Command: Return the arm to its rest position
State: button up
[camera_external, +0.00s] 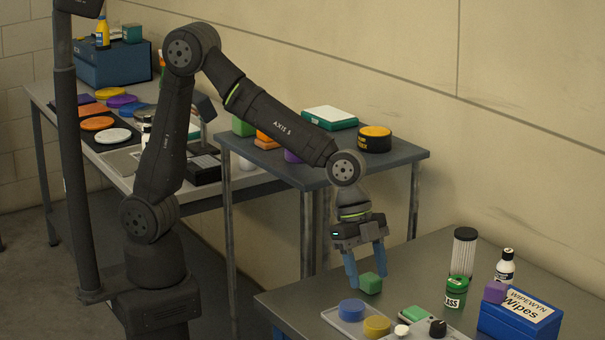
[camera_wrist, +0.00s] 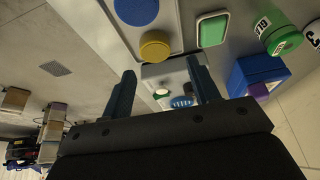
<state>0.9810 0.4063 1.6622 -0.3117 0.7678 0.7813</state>
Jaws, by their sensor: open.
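My gripper (camera_external: 366,271) hangs fingers-down over the grey table (camera_external: 285,300) at the front right. Its two blue-grey fingers are apart, and they also show apart in the wrist view (camera_wrist: 161,70). Nothing is visibly held between the fingers in the wrist view. My arm is bent, reaching from its base at the left across to the right.
A tray (camera_external: 340,322) with a blue disc (camera_external: 351,309) and a yellow disc (camera_external: 377,326) lies nearby. A green can (camera_external: 456,292), clear cylinder (camera_external: 464,252), bottle (camera_external: 505,266) and blue wipes box (camera_external: 515,322) stand to the right. A higher grey table (camera_external: 400,155) stands behind.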

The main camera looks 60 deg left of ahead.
jog(key=shift+w+a+f, duration=0.1)
jog(key=shift+w+f, duration=0.15)
jog(key=shift+w, duration=0.2)
jog(key=shift+w+a+f, duration=0.1)
jog(key=shift+w+f, duration=0.15)
jog(key=shift+w, duration=0.2)
